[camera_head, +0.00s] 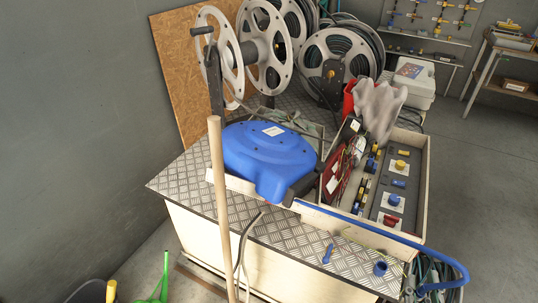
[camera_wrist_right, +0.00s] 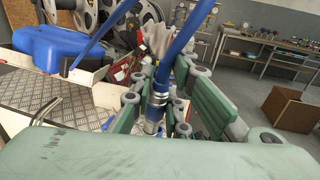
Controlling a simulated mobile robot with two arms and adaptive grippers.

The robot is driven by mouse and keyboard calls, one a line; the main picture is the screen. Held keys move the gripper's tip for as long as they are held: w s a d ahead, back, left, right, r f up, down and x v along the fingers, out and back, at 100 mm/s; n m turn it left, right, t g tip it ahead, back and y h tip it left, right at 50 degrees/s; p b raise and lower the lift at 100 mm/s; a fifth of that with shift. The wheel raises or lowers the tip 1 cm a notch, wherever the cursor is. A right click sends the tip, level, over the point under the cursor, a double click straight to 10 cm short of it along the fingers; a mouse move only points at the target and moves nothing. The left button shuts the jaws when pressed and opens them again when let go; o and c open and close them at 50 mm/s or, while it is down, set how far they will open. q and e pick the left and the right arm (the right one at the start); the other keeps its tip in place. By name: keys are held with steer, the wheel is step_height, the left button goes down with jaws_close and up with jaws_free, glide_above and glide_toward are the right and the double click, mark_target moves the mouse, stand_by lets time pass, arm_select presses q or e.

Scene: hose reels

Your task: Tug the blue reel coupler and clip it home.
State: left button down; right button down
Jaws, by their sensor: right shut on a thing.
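The blue hose reel (camera_head: 262,157) sits on the checker-plate bench top. Its blue hose (camera_head: 375,232) runs out to the right past the open box, then bends back at the bench's right end. My right gripper (camera_head: 428,278) is there, partly cut off by the frame's lower edge. In the wrist view my right gripper (camera_wrist_right: 157,98) is shut on the blue coupler (camera_wrist_right: 156,99), whose metal end points toward the palm. The hose (camera_wrist_right: 185,35) rises from it. The box holds a blue fitting (camera_head: 394,200) on a white plate. My left gripper is not in view.
The open wooden box (camera_head: 421,190) also holds red and yellow fittings, with a grey glove (camera_head: 379,105) over its far edge. Loose blue parts (camera_head: 327,254) (camera_head: 380,268) lie on the front plate. A wooden pole (camera_head: 220,205) stands before the bench. Grey reels (camera_head: 340,62) stand behind.

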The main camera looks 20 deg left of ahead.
steer(key=shift+w+d+r, duration=0.1)
steer(key=shift+w, duration=0.35)
steer(key=w+d+f+b, duration=0.2)
steer(key=w+f+b, duration=0.8)
steer(key=w+f, duration=0.8)
steer(key=shift+w+d+f, duration=0.25)
steer(key=shift+w+d, duration=0.1)
steer(key=shift+w, duration=0.2)
